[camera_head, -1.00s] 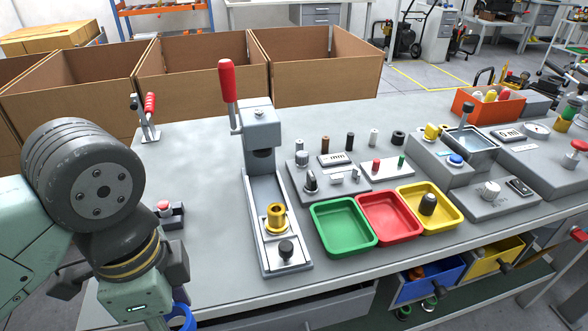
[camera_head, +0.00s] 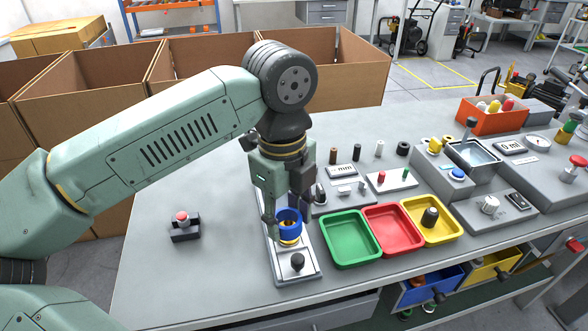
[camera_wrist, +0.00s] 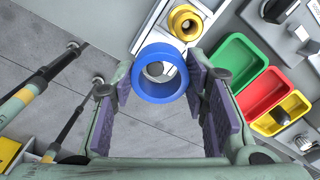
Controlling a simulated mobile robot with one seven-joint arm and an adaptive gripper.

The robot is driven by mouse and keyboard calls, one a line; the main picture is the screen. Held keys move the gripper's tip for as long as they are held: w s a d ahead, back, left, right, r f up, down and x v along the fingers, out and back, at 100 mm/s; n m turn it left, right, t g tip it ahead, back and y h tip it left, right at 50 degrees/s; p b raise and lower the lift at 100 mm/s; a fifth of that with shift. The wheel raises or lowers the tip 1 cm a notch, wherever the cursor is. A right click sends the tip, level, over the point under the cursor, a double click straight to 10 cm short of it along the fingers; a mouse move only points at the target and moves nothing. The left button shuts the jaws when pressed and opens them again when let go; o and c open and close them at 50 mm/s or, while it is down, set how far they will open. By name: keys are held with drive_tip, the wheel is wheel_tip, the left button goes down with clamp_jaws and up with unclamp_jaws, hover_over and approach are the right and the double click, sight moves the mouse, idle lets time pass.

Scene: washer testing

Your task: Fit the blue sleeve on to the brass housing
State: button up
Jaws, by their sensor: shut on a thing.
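The blue sleeve (camera_head: 289,229) is an upright ring between the two fingers of my gripper (camera_head: 288,216), which is shut on its sides. In the wrist view the sleeve (camera_wrist: 158,94) sits between the purple finger pads, with its bore open toward the camera. The brass housing (camera_head: 289,242) stands on the grey press base (camera_head: 312,264); in the head view only a little of it shows below the sleeve. In the wrist view the housing (camera_wrist: 186,34) lies beyond the sleeve, up and to the right, apart in the picture. The height gap is hard to judge.
A black knob (camera_head: 298,261) stands on the press base in front of the housing. The green (camera_head: 350,262), red (camera_head: 395,247) and yellow (camera_head: 452,232) trays lie to the right. A red-button box (camera_head: 184,230) stands left. My arm hides the press's upper part.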

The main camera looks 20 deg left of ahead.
drive_tip(key=w+a+r+m+p, duration=0.1)
drive_tip(key=w+r+m, duration=0.1)
drive_tip(key=w, duration=0.2)
drive_tip(key=b, duration=0.2)
hover_over(289, 223)
drive_tip(key=shift+m, duration=0.3)
drive_tip(key=shift+s+d+f, duration=0.1)
drive_tip(key=shift+s+f, duration=0.1)
drive_tip(key=shift+f, duration=1.05)
drive_tip(key=shift+s+f, duration=0.2)
drive_tip(key=shift+f, duration=1.05)
drive_tip(key=shift+f, duration=0.2)
drive_tip(key=shift+f+b, duration=0.35)
drive_tip(key=shift+b, duration=0.1)
drive_tip(key=shift+f+b, duration=0.35)
drive_tip(key=shift+f+b, duration=1.3)
drive_tip(key=shift+b, duration=0.1)
